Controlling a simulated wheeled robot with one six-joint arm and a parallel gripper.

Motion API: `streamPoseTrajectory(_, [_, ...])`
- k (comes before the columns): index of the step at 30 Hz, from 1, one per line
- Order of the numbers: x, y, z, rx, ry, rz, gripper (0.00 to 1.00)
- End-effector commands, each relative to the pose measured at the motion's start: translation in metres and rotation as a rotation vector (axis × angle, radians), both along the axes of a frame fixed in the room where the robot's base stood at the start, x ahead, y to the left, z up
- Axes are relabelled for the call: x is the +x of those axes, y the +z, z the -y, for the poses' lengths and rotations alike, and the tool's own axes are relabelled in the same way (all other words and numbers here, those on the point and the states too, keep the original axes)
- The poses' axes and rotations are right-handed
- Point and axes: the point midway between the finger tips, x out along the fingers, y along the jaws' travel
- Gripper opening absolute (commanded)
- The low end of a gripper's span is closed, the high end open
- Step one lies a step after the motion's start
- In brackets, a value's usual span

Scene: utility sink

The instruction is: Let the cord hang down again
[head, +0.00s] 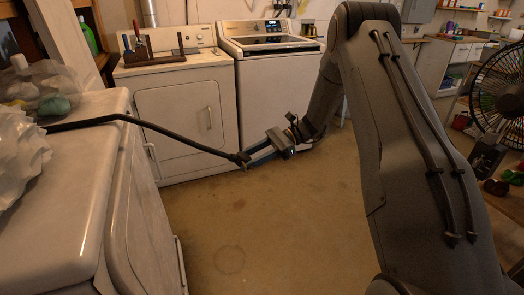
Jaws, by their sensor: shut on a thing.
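The black cord (182,142) runs from the top of the white machine (62,205) at the left, over its edge, and out through the air to my gripper (243,160). My gripper is shut on the cord's near end, above the open floor. The cord slopes down to the right, fairly straight, between the machine's edge and the gripper. Its other end is hidden among the plastic bags on the machine top.
Plastic bags (18,150) lie on the left machine. A white dryer (183,105) and a washer (275,75) stand behind the gripper. A black fan (500,95) stands at the right. The concrete floor (255,235) in the middle is clear.

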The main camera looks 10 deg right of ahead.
Motion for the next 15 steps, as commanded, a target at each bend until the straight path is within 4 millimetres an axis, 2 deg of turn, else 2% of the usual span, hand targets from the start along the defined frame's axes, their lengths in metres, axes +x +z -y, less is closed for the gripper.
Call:
streamPoseTrajectory(1, [-0.001,-0.011,-0.009,0.03,0.005,-0.008,0.0])
streamPoseTrajectory(8, [-0.005,-0.054,-0.04,0.169,0.006,-0.032,0.0])
streamPoseTrajectory(15, [-0.014,-0.107,-0.093,0.368,0.007,-0.066,0.0])
